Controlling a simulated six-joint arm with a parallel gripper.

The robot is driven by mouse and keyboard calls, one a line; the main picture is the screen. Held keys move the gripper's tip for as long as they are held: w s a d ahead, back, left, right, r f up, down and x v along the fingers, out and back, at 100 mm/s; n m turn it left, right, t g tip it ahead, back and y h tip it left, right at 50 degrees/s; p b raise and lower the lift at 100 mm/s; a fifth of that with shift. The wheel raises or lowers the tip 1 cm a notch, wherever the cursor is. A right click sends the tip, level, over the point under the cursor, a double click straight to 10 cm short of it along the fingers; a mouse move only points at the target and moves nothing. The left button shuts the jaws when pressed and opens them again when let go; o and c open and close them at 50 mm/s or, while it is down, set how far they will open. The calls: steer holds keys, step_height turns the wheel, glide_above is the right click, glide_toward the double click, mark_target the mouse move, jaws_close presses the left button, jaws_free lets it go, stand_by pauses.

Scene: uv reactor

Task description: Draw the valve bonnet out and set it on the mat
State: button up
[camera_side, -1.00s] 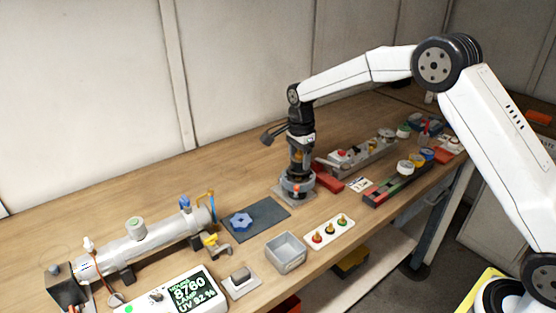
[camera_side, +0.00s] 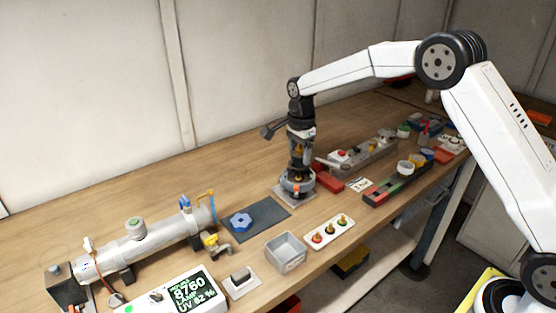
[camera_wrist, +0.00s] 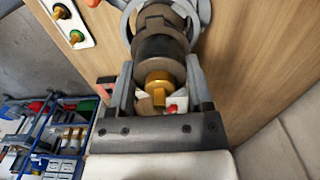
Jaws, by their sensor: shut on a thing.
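My gripper (camera_wrist: 165,100) is shut on the valve bonnet, whose brass stem end (camera_wrist: 156,82) shows between the fingers in the wrist view. A dark grey cylindrical part (camera_wrist: 161,45) lies beyond it, with a light grey ring of the valve (camera_wrist: 199,10) around that. In the side view my gripper (camera_side: 299,150) points down, right over the valve body (camera_side: 297,184) on its base plate. I cannot tell how far the bonnet is out of the body. The dark mat (camera_side: 270,212) lies left of the valve, with a blue handwheel (camera_side: 240,221) on it.
A grey open bin (camera_side: 286,252) and a white plate with several coloured plugs (camera_side: 329,232) stand in front of the mat. The reactor tube (camera_side: 150,240) is at left. Red parts (camera_side: 328,180) and trays crowd the right. Bare bench lies behind the mat.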

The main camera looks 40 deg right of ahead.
steer(key=shift+r, duration=0.75)
steer(key=shift+s+a+r+n, duration=0.2)
steer(key=shift+s+a+n, duration=0.55)
steer(key=shift+n, duration=0.35)
steer(key=s+a+n, duration=0.7)
steer(key=s+n, duration=0.5)
steer(key=n, duration=0.3)
steer(key=shift+s+r+n, duration=0.2)
steer(key=shift+r+n, duration=0.15)
steer(key=shift+n, duration=0.05)
steer(key=shift+w+a, duration=0.1)
steer(key=shift+w, duration=0.05)
